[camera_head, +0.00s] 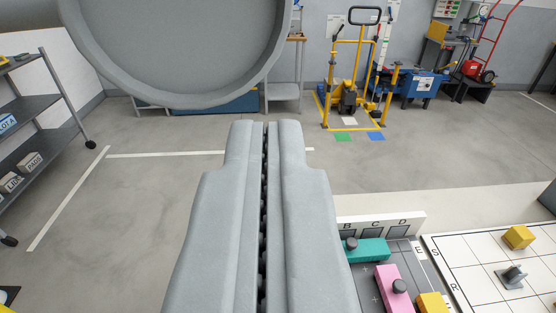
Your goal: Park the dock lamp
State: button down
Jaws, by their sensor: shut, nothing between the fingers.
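A large grey round housing with a raised rim (180,45) fills the upper left; it looks like the head of the dock lamp. Its top is cut off by the frame. A grey bar (22,15) reaches it from the left edge and may be its arm. My gripper (265,123) points forward in the middle of the view, with its two grey fingers together and nothing between them. The fingertips appear just below the housing's lower rim, with a strip of floor showing between. I cannot tell the gap in depth.
A dark shelf rack (45,110) stands left. A yellow lift truck (350,70) and a blue bench (415,85) stand at the back right. Lower right, a lettered board (378,223) holds teal, pink and yellow blocks beside a white grid board (475,265). The middle floor is clear.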

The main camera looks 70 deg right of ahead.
jog(key=s+d+v, duration=0.1)
jog(key=s+v, duration=0.1)
jog(key=v, duration=0.7)
jog(key=w+a+f+n+t+y, duration=0.2)
jog(key=w+a, duration=0.1)
jog(key=a, duration=1)
jog(key=w+a+f+n+t+y, duration=0.1)
jog(key=w+a+n+t+y, duration=0.15)
jog(key=a, duration=1.15)
jog(key=w+a+f+n+t+y, duration=0.2)
jog(key=w+a+t, duration=0.15)
jog(key=a, duration=0.95)
jog(key=s+a+f+n+t+y, duration=0.1)
jog(key=s+a+f+n+y, duration=0.15)
jog(key=a, duration=0.65)
jog(key=s+a+f+n+t+y, duration=0.15)
jog(key=a+f, duration=0.25)
jog(key=a, duration=0.5)
jog(key=s+a+f+n+y, duration=0.3)
jog(key=s+a+f+y, duration=0.3)
jog(key=s+a+f, duration=0.5)
jog(key=a, duration=0.3)
jog(key=shift+a+f, duration=0.2)
jog(key=shift+f, duration=0.2)
jog(key=shift+s+d+t, duration=0.1)
jog(key=shift+s+t, duration=0.05)
jog(key=shift+t, duration=0.1)
